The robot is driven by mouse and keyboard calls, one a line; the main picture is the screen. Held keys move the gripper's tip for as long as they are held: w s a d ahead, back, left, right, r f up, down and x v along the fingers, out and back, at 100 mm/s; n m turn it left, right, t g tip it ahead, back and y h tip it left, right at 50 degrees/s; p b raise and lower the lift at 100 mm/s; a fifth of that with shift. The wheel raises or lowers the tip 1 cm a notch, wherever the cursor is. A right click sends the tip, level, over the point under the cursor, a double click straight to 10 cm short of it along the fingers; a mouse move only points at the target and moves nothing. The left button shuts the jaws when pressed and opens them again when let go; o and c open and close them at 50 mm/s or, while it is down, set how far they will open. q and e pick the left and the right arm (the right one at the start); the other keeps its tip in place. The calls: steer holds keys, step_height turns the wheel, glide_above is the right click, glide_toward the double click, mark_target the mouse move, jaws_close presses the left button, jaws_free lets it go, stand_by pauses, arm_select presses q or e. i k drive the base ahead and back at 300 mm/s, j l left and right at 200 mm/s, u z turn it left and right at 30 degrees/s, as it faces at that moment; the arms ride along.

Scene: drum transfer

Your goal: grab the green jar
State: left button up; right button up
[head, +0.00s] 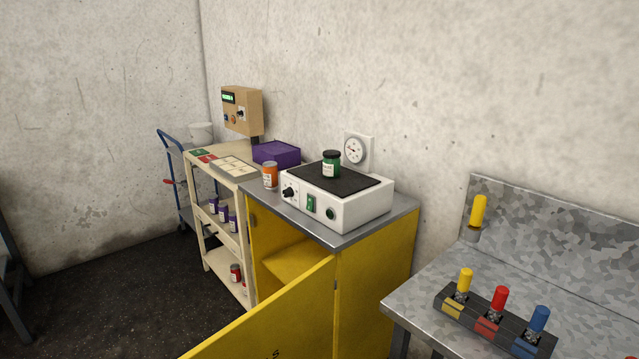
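The green jar (331,164) has a black lid and a pale label. It stands upright on the black top plate (345,183) of a white device (341,206) with knobs and a green switch. The device sits on the grey top of a yellow cabinet (376,265). Neither of my grippers shows in the head view.
An orange jar (270,175) and a purple box (276,153) stand left of the device. The yellow cabinet door (270,318) hangs open toward me. A shelf rack (201,220) holds purple and red jars. A metal bench (417,299) with colored-handled tools is at right.

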mark_target(330, 166)
steer(key=k+j, duration=0.15)
steer(key=j, duration=0.2)
steer(key=k+j+z, duration=0.15)
steer(key=j, duration=0.25)
steer(key=k+j, duration=0.1)
steer(key=j, duration=0.25)
steer(key=k+j+z, duration=0.15)
steer(key=j, duration=0.2)
steer(key=i+j+z, duration=0.15)
steer(key=j, duration=0.85)
steer(key=j+z, duration=0.15)
steer(key=j, duration=0.85)
steer(key=i+j+z, duration=0.1)
steer(key=i+j, duration=0.15)
steer(key=j, duration=0.15)
steer(key=i+j, duration=0.25)
steer(key=j, duration=0.15)
steer(key=i+j+z, duration=0.25)
steer(key=i+j, duration=0.2)
steer(key=j, duration=0.35)
steer(key=i+j+z, duration=0.15)
steer(key=i, duration=0.35)
steer(key=i+j+z, duration=0.1)
steer(key=i, duration=0.4)
steer(key=j, duration=0.1)
